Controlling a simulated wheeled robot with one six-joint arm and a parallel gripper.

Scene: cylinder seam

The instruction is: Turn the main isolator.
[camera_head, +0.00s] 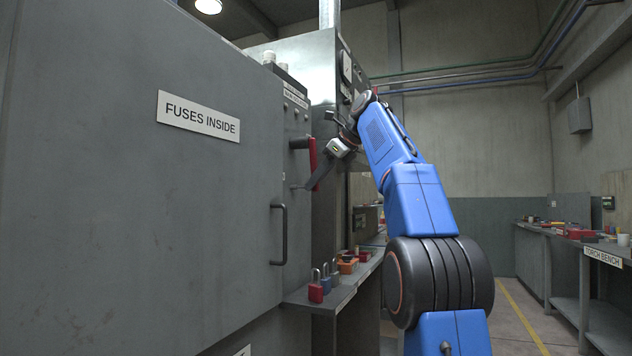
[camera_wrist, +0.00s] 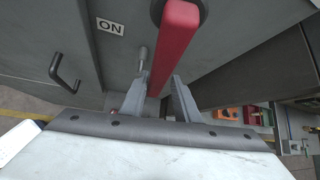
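The main isolator has a red handle (camera_head: 313,158) on a dark shaft, on the grey cabinet's side panel below a small label plate (camera_head: 295,96). In the head view the handle hangs roughly upright. In the wrist view the red handle (camera_wrist: 177,40) runs from its dark hub at the top down toward my gripper (camera_wrist: 163,97). My gripper's two fingers are apart, one on each side of the handle's lower end. A gap shows at the right finger; I cannot tell whether the left one touches.
An "ON" plate (camera_wrist: 110,27) is left of the handle. A thin grey lever (camera_wrist: 143,57) is close to the left finger. The "FUSES INSIDE" door (camera_head: 110,210) has a bar handle (camera_head: 281,235). Padlocks (camera_head: 316,287) stand on a shelf below. The torch bench (camera_head: 603,256) is far right.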

